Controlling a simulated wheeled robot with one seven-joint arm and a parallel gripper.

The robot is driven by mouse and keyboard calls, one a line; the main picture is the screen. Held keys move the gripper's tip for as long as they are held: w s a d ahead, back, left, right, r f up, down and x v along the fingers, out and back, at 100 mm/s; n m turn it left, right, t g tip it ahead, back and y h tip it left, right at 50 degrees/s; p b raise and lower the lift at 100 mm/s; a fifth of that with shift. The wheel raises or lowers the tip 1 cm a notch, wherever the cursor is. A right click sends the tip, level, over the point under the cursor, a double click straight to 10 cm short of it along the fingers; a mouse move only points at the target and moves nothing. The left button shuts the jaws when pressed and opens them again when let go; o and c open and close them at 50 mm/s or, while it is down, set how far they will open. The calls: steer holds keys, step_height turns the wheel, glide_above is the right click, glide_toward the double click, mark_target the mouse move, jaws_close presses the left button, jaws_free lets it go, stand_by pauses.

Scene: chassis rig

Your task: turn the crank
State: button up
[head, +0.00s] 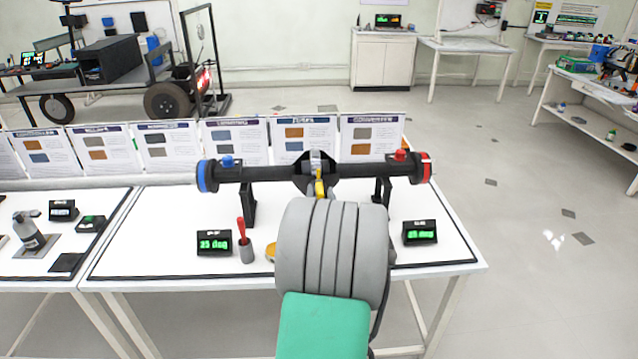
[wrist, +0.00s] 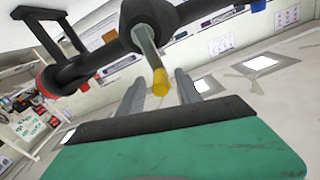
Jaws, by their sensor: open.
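The crank is a grey metal rod with a yellow end (wrist: 161,83), coming out of the round black hub of a dark horizontal shaft. In the head view the yellow part of the crank (head: 320,184) shows just above my arm, below the hub. My gripper (wrist: 159,77) is open in the wrist view. Its two grey fingers lie left and right of the yellow end, with gaps on both sides. I cannot tell whether the end is fully between them in depth. In the head view my grey and green arm hides the fingers.
The shaft (head: 265,174) stands on black supports on a white table (head: 150,235), with blue and red ends. Two green displays (head: 214,243) (head: 420,233) and a red-handled tool in a grey cup (head: 246,252) stand in front. Panels (head: 235,140) line the back.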

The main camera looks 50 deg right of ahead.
mark_target(319, 183)
steer(key=x, duration=0.4)
steer(key=shift+w+d+p, duration=0.25)
steer(key=shift+w+p, duration=0.05)
steer(key=shift+p, duration=0.05)
steer(key=shift+c, duration=0.4)
jaws_close()
stand_by(0.6)
